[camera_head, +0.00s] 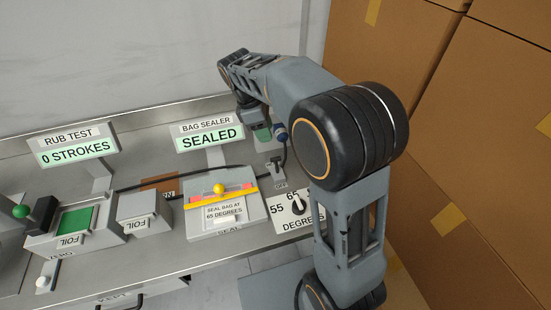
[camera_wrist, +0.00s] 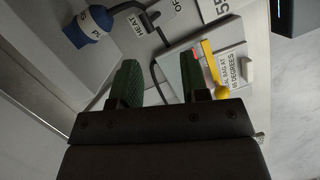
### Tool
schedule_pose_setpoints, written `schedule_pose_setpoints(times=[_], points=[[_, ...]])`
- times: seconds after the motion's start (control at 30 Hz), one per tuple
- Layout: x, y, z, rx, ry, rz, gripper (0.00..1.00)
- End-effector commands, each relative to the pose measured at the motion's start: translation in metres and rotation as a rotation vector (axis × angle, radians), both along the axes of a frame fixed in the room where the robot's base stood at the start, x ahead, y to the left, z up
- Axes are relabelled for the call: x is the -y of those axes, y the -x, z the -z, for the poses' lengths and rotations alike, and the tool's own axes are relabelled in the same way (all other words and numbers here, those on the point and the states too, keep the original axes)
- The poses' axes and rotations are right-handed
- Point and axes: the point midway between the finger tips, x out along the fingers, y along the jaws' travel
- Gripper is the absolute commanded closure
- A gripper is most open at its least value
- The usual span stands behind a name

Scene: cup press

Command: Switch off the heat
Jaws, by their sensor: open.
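The bag sealer (camera_head: 222,203) with a yellow bar and yellow knob is left of the lever; its sign (camera_head: 210,136) reads SEALED. A temperature dial (camera_head: 297,208) is in front of the lever. A foil box (camera_head: 145,211) stands further left. Cardboard boxes (camera_head: 430,60) fill the right.

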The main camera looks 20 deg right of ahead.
Motion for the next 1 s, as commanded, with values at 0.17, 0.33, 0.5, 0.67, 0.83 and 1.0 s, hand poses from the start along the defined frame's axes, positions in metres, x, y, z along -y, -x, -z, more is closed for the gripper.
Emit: schedule_pose_setpoints(times=[0.17,0.33,0.5,0.67,0.83,1.0], points=[[-0.013,-0.031,0.016,-0.151,0.042,-0.215,0.58],[-0.015,-0.041,0.026,-0.218,0.055,-0.305,0.58],[-0.007,-0.038,0.046,-0.233,0.056,-0.322,0.58],[0.005,-0.030,0.073,-0.233,0.056,-0.319,0.58],[0.018,-0.022,0.102,-0.233,0.055,-0.317,0.58],[0.028,-0.016,0.125,-0.231,0.055,-0.318,0.58]])
